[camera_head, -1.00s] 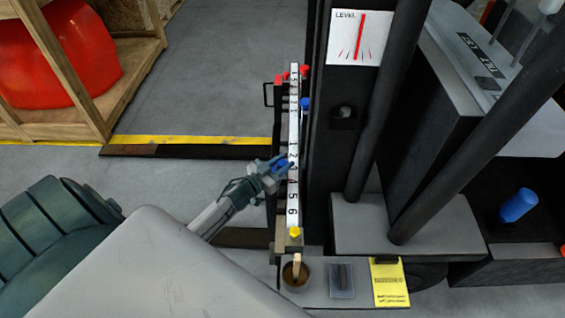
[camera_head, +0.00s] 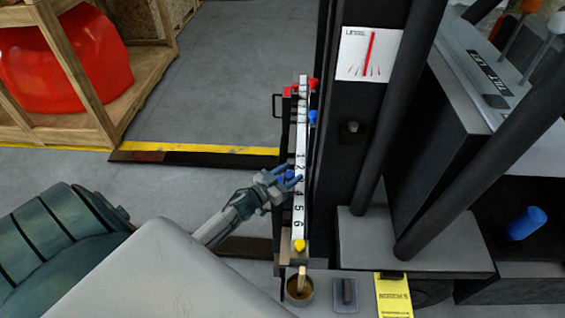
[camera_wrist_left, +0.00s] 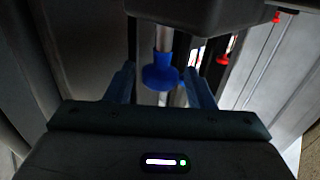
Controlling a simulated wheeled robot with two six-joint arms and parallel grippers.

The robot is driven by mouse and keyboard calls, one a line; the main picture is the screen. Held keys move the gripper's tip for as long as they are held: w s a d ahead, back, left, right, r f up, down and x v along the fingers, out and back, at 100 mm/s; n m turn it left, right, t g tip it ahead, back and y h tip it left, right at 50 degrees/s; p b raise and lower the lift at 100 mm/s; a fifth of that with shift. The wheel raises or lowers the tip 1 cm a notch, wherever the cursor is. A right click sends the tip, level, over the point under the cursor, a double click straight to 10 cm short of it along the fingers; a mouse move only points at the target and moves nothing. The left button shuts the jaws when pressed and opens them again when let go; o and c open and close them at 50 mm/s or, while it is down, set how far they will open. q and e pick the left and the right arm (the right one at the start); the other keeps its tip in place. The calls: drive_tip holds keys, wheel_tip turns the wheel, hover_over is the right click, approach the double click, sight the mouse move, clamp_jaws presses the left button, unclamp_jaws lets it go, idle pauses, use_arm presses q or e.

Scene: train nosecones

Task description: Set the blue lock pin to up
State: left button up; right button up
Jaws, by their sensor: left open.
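A bright blue knob (camera_wrist_left: 161,72) on a pale shaft sits between my left gripper's fingers in the left wrist view, toward their tips. It looks like the blue lock pin. A second blue part shows just behind it, partly hidden. In the head view, blue (camera_head: 286,174) shows at my left gripper (camera_head: 287,182), beside the numbered white strip (camera_head: 301,190). The left gripper is open, with its fingers on either side of the knob; contact is not clear. Another blue knob (camera_head: 313,117) sits higher on the strip. My right gripper is not in view.
Red knobs (camera_head: 314,84) top the strip and a yellow knob (camera_head: 300,246) is at its bottom. Dark posts and a level card (camera_head: 369,54) stand to the right. A cup (camera_head: 299,290) stands below. Open floor (camera_head: 215,90) lies to the left.

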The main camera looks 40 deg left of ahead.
use_arm(q)
drive_tip(key=b+v, duration=0.1)
drive_tip(key=v, duration=0.9)
drive_tip(key=shift+s, duration=0.25)
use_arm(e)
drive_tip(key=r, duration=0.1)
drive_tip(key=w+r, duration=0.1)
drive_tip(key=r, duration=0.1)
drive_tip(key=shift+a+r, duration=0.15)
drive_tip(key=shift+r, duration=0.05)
use_arm(q)
drive_tip(key=shift+a, duration=0.15)
